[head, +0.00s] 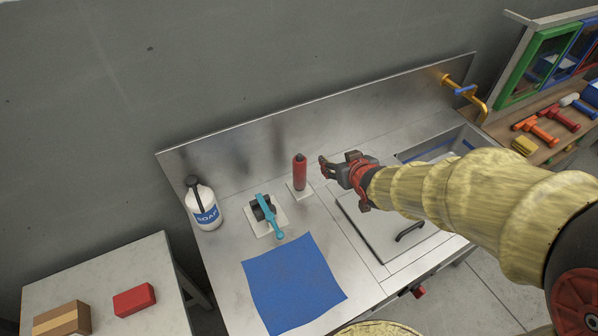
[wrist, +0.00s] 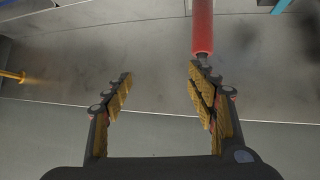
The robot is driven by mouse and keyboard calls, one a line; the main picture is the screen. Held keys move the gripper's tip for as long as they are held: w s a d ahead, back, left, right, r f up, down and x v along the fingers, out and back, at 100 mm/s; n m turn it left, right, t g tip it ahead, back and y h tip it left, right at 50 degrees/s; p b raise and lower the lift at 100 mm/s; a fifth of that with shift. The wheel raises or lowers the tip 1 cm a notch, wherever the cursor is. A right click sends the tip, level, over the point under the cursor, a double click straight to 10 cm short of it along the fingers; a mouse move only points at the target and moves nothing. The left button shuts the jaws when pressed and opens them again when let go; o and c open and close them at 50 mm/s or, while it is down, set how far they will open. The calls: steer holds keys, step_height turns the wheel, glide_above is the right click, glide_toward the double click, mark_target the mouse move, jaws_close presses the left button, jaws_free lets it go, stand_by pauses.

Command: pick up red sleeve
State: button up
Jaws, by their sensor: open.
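The red sleeve (head: 300,174) is an upright red cylinder with a dark tip, standing on a white square base (head: 300,189) on the steel counter. My gripper (head: 323,167) is open and empty, just right of the sleeve in the head view. In the wrist view the sleeve (wrist: 203,28) appears upside down at the top, right of centre. Its dark tip lies in line with the right fingertip, not between the fingers of my gripper (wrist: 160,75). I cannot tell whether that finger touches it.
A teal-handled tool (head: 269,216) on a white base and a soap bottle (head: 202,205) stand left of the sleeve. A blue cloth (head: 292,283) lies in front. A steel backsplash (head: 330,112) rises behind. A lid with a black handle (head: 410,232) lies right, near the sink.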

mark_target(303, 165)
steer(key=w+a+f+y, duration=0.1)
steer(key=a+f, duration=0.1)
steer(key=w+a+f+n+t+y, duration=0.1)
steer(key=a+f, duration=0.1)
steer(key=f, duration=0.1)
steer(key=w+a+f+y, duration=0.1)
steer(key=a+f, duration=0.1)
steer(key=shift+w+a+f+n+t, duration=0.25)
steer(key=shift+a+f+n+t, duration=0.05)
steer(key=shift+f, duration=0.1)
steer(key=shift+a+f+y, duration=0.45)
steer(key=shift+a+y, duration=0.05)
steer(key=shift+r+b+x, duration=0.2)
steer(key=shift+b+x, duration=0.25)
steer(key=shift+x, duration=3.35)
steer(key=shift+w+d, duration=0.1)
steer(key=shift+w, duration=0.05)
steer(key=c, duration=0.3)
steer(key=c, duration=1)
steer(key=shift+c, duration=0.4)
steer(key=shift+r, duration=0.15)
